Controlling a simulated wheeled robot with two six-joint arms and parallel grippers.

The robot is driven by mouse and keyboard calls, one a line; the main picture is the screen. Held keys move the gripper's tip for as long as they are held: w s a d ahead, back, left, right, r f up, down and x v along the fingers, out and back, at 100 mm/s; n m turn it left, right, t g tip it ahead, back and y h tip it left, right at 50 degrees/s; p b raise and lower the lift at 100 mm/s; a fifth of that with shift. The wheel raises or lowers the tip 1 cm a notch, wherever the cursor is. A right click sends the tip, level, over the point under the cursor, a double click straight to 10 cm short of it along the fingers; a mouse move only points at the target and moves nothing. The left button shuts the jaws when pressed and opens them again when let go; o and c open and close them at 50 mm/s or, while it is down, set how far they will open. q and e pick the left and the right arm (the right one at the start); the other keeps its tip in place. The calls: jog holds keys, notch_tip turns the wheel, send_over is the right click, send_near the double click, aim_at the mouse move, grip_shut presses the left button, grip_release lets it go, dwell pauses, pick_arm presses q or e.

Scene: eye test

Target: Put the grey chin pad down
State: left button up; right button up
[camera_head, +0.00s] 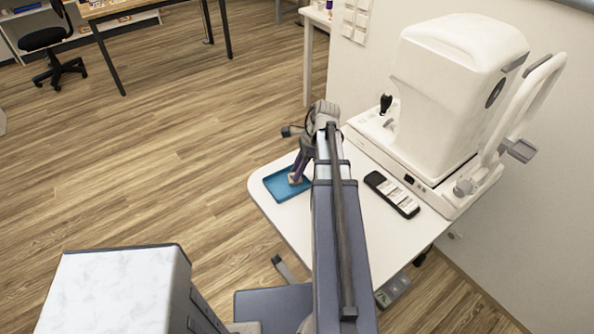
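A grey pad (518,150), which looks like the chin pad, sticks out from the white upright frame at the right side of the white eye-test machine (450,80). My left gripper (295,175) is well to the left of it, pointing down at the blue tray (272,183) on the white table. A small pale thing shows at its fingertips. It is too small to tell whether the fingers hold it, or whether they are open or shut. My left arm hides part of the table. My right gripper is not in view.
A black handheld device (378,181) with white labels lies on the white table (290,223), between my arm and the machine. A black joystick (386,103) stands on the machine's base. A wall (500,245) is close on the right. Wooden floor (150,150) is open at left.

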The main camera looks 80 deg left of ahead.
pick_arm(q)
jog(key=shift+o, duration=0.8)
jog(key=shift+r, duration=0.1)
jog(key=shift+r, duration=0.15)
jog(key=p+v, duration=1.1)
jog(key=v, duration=0.1)
jog(key=shift+p, duration=0.3)
